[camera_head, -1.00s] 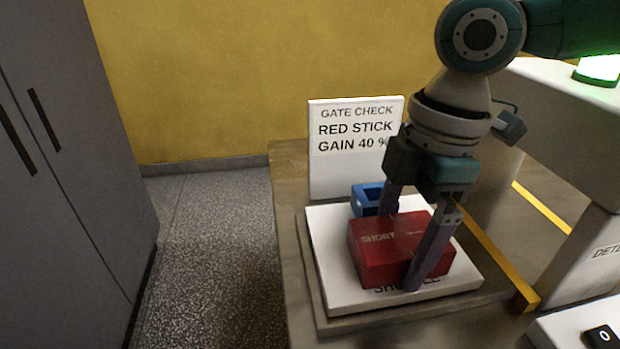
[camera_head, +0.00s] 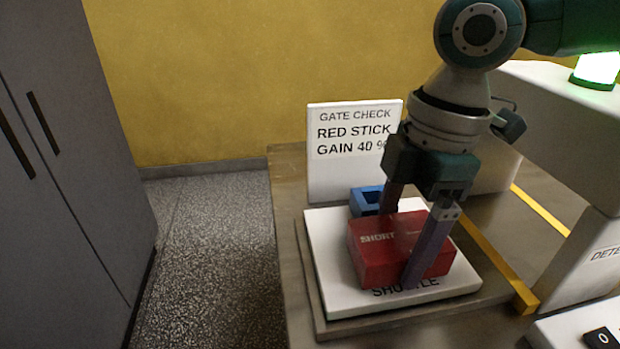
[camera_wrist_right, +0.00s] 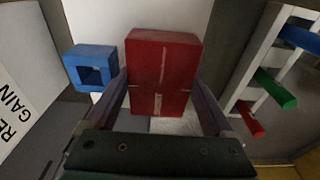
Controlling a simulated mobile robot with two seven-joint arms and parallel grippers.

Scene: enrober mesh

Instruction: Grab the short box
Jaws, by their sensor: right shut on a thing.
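The short box is a red block (camera_head: 385,262) marked SHORT, over the white plate (camera_head: 335,295) marked SHUTTLE. My right gripper (camera_head: 398,246) points down with one finger on the near side of the box and one on the far side. It is shut on the box. In the right wrist view the red box (camera_wrist_right: 162,70) sits between both fingers of my right gripper (camera_wrist_right: 160,95). The far fingertip is hidden behind the box in the head view. I cannot tell whether the box still touches the plate. My left gripper is not in view.
A blue hollow block (camera_head: 364,201) stands just behind the box, near the far finger. A white sign (camera_head: 350,175) stands behind it. A yellow strip (camera_head: 497,262) and a white gate-like machine (camera_head: 575,130) are at right. The right wrist view shows coloured sticks (camera_wrist_right: 275,88).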

